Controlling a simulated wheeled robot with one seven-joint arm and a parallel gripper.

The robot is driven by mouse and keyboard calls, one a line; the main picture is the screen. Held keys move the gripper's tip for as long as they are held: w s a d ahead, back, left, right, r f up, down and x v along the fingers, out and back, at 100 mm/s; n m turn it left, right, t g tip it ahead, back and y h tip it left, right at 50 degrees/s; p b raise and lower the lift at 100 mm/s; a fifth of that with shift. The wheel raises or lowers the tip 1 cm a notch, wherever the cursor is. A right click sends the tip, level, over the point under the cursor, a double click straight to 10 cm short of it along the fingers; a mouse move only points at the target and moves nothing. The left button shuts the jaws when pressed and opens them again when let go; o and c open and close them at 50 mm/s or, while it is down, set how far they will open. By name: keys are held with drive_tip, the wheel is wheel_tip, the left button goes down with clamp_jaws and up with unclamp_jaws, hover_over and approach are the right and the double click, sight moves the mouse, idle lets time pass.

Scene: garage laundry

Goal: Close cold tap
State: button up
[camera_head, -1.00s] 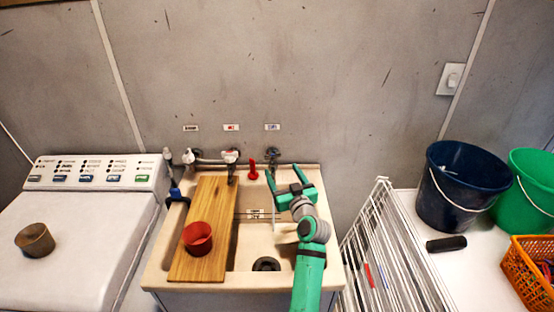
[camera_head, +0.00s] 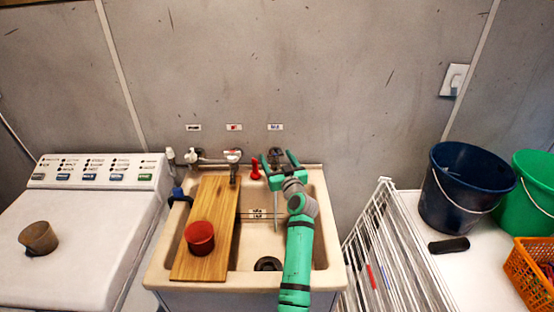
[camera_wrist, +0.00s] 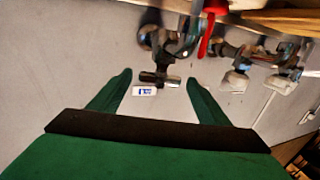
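The cold tap (camera_head: 276,152) is on the wall under the right-hand label, whose marking is blue (camera_head: 275,127). In the wrist view the tap's dark cross-shaped handle (camera_wrist: 160,79) shows beside that label (camera_wrist: 144,91). My gripper (camera_head: 279,160) is open, with its fingers spread on either side of the tap in the head view. In the wrist view my gripper (camera_wrist: 160,82) frames the handle between its fingertips, with no clear contact on either side. The gripper partly hides the tap's lower part in the head view.
Two other taps, the middle one (camera_head: 233,156) and the left one (camera_head: 191,155), share the wall. A red object (camera_head: 255,170) stands on the sink rim, left of my gripper. A wooden board (camera_head: 211,262) with a red cup (camera_head: 200,238) spans the sink (camera_head: 325,235).

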drive_tip(key=c, duration=1)
drive_tip(key=shift+a+m+h, duration=0.15)
drive_tip(key=shift+m+h, duration=0.15)
drive_tip(key=shift+h, duration=0.1)
drive_tip(key=shift+f, duration=0.1)
drive_tip(key=shift+m+t+h, duration=0.3)
drive_tip(key=shift+m+h, duration=0.2)
drive_tip(key=shift+h, duration=0.3)
drive_tip(key=shift+a+m+h, duration=0.2)
drive_tip(key=shift+m+h, duration=0.8)
drive_tip(key=shift+h, duration=0.6)
drive_tip(key=o, duration=1.1)
drive_tip(key=shift+d, duration=0.15)
drive_tip(key=shift+c, duration=0.2)
